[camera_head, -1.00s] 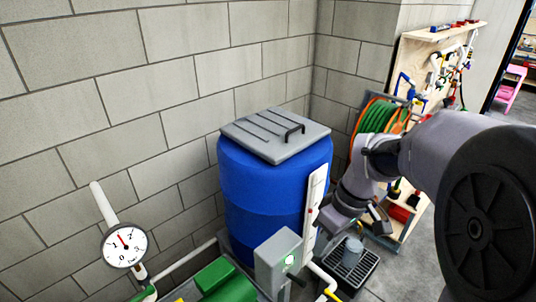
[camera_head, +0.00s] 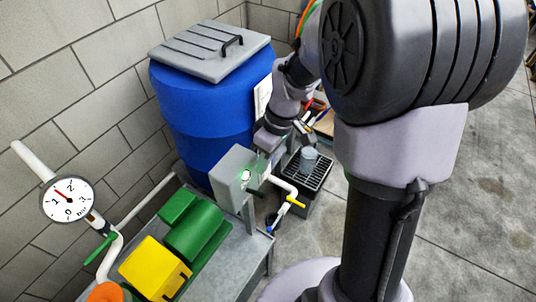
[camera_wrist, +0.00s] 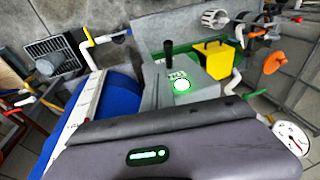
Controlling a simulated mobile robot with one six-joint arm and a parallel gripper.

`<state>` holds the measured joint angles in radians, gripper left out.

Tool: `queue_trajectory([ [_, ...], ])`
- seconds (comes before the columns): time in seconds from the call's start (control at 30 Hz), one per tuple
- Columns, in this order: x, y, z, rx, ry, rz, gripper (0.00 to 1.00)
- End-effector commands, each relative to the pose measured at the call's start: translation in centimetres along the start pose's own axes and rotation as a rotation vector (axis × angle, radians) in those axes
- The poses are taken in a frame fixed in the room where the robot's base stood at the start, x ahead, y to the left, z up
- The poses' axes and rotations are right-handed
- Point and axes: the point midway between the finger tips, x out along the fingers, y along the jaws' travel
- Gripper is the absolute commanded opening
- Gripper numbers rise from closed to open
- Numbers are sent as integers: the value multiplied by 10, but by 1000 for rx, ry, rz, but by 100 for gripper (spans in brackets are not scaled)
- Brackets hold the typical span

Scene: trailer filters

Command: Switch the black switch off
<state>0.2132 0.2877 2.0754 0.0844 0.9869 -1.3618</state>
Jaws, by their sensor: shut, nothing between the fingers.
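The black switch (camera_wrist: 169,50) is a black lever that sticks out of a grey control box (camera_wrist: 205,70) in the wrist view. A round lamp (camera_wrist: 181,85) beside the lever glows green. In the head view, the grey box (camera_head: 232,172) stands in front of the blue barrel, with its lit lamp (camera_head: 246,175); the lever is hard to make out there. My gripper (camera_head: 272,142) is behind and just above the box, apart from the lever as far as I can see. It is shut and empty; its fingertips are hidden. Its dark body (camera_wrist: 180,150) fills the bottom of the wrist view.
A blue barrel (camera_head: 200,108) with a grey lid is close to my gripper. A green pump (camera_head: 193,232), a yellow box (camera_head: 153,268) and a pressure gauge (camera_head: 68,199) are left of the control box. A pipe with a yellow-handled tap (camera_head: 296,201) is to its right, near a drain grate (camera_head: 318,172).

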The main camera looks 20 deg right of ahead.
Motion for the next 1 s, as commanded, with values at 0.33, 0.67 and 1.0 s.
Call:
queue_trajectory([
  [0.33,43,-15,16,1,-1,1,0],
  [0.67,45,-16,17,1,-1,1,0],
  [1.0,50,-15,21,-9,56,3,0],
])
